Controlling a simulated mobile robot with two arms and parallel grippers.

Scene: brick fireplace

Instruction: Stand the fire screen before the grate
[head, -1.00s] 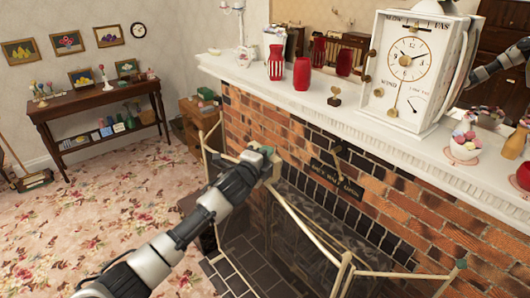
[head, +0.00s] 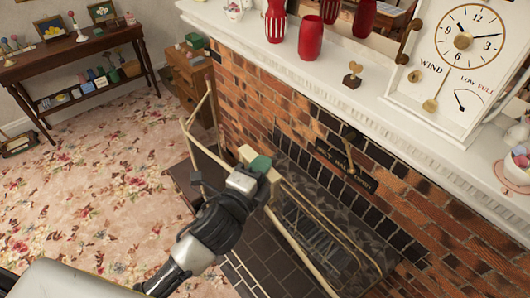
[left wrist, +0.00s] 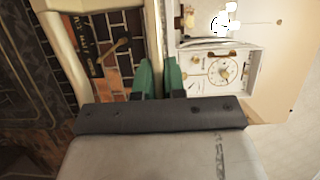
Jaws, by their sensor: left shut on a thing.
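The fire screen (head: 292,247) has a cream-gold frame with see-through dark panels. It stands upright or nearly so by the hearth, with a side wing (head: 205,152) angled out at the left. My left gripper (head: 262,168) is shut on its top, and the left wrist view shows the green fingertips (left wrist: 160,76) closed around a pale bar. The grate (head: 309,226) shows only dimly as dark bars in the fireplace opening behind the screen. The screen's lower right part runs out of the head view, so its feet there are hidden. My right gripper is not in view.
The brick fireplace (head: 262,95) carries a white mantel (head: 385,100) with red vases (head: 311,38) and a clock (head: 462,60). Dark hearth tiles (head: 243,273) lie before the opening. Flowered carpet (head: 100,190) is clear at left; a wooden cabinet (head: 190,75) stands behind.

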